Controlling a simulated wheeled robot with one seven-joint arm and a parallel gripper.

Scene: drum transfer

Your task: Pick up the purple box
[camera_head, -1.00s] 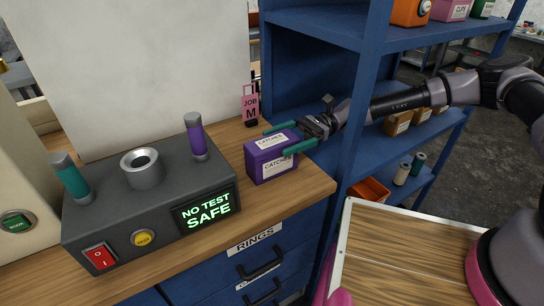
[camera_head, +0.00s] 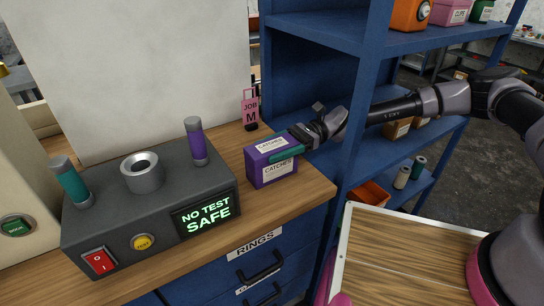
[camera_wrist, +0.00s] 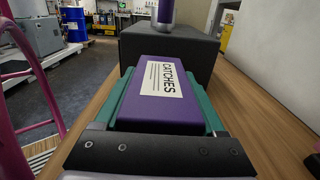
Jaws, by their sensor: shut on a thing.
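The purple box (camera_head: 270,163) has white labels reading "CATCHES". It sits on the wooden counter top (camera_head: 222,245), right of the dark test unit. My gripper (camera_head: 286,150) reaches it from the right, and its teal fingers are shut on the box's sides. In the wrist view the purple box (camera_wrist: 162,98) lies between the two teal fingers, label up, with the dark unit beyond it. The far finger is mostly hidden in the head view. I cannot see any gap between the box and the counter.
The dark test unit (camera_head: 150,205) stands left of the box, showing "NO TEST SAFE". A pink "JOB M" tag (camera_head: 250,108) stands behind the box. A blue shelf post (camera_head: 362,90) rises beside my arm. A white-edged wooden tray (camera_head: 400,255) is at the lower right.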

